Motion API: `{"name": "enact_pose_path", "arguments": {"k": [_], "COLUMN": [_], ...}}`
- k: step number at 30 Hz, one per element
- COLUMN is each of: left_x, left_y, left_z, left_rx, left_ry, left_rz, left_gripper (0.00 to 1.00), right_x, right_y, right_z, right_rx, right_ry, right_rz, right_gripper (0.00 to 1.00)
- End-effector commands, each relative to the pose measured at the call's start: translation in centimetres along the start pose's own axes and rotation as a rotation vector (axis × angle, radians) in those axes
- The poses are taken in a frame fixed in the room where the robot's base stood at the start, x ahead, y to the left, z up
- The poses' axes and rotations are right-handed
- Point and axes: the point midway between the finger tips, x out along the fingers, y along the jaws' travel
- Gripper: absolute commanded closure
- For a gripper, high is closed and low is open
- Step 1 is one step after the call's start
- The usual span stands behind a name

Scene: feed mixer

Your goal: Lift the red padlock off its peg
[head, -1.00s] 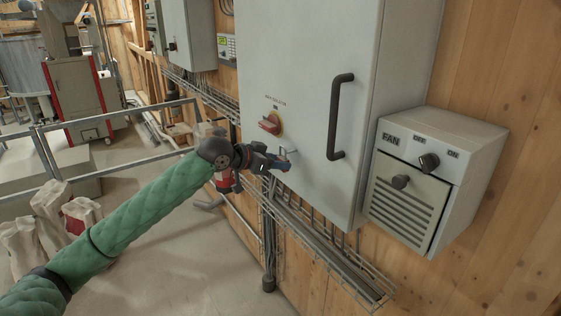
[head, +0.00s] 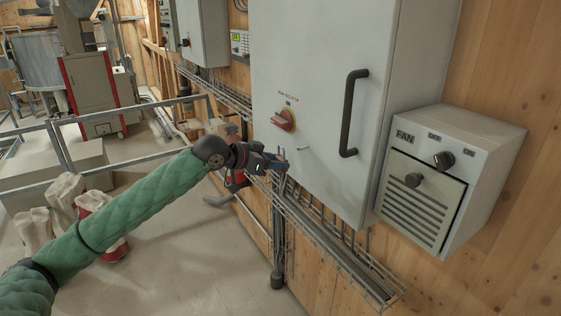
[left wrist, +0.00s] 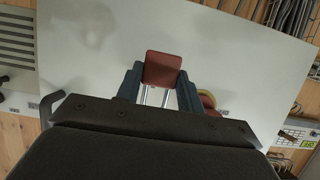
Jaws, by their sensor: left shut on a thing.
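The red padlock (left wrist: 163,68) is between the two fingers of my left gripper (left wrist: 160,88) in the left wrist view, its silver shackle legs pointing back toward the gripper. In the head view my left gripper (head: 277,163) is shut on it, in front of the grey cabinet's lower left part; the fingers hide most of the padlock there. The thin peg (head: 303,148) sticks out of the cabinet door to the right of the gripper, bare and apart from the padlock. My right gripper is not in view.
The grey cabinet (head: 320,70) carries a red isolator switch (head: 284,120) above the gripper and a black handle (head: 351,115) to the right. A fan box (head: 450,180) is further right. Wire cable tray (head: 335,243) runs below. Sacks (head: 65,190) stand on the floor at left.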

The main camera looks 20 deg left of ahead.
Motion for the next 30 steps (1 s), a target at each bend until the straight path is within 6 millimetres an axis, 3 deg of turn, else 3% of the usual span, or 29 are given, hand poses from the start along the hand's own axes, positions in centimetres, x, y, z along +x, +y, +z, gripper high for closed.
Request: {"name": "enact_pose_path", "arguments": {"k": [13, 30], "left_x": [-2.5, -2.6], "left_y": [0.0, 0.0], "left_z": [1.1, 1.1], "left_rx": [0.000, 0.000], "left_ry": [-0.001, 0.000], "left_rz": [0.000, 0.001], "left_gripper": [0.86, 0.86], "right_x": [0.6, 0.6], "right_y": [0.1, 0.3], "right_z": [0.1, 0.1], "right_rx": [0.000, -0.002], "right_ry": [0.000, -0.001], "right_rz": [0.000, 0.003], "right_gripper": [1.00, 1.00]}}
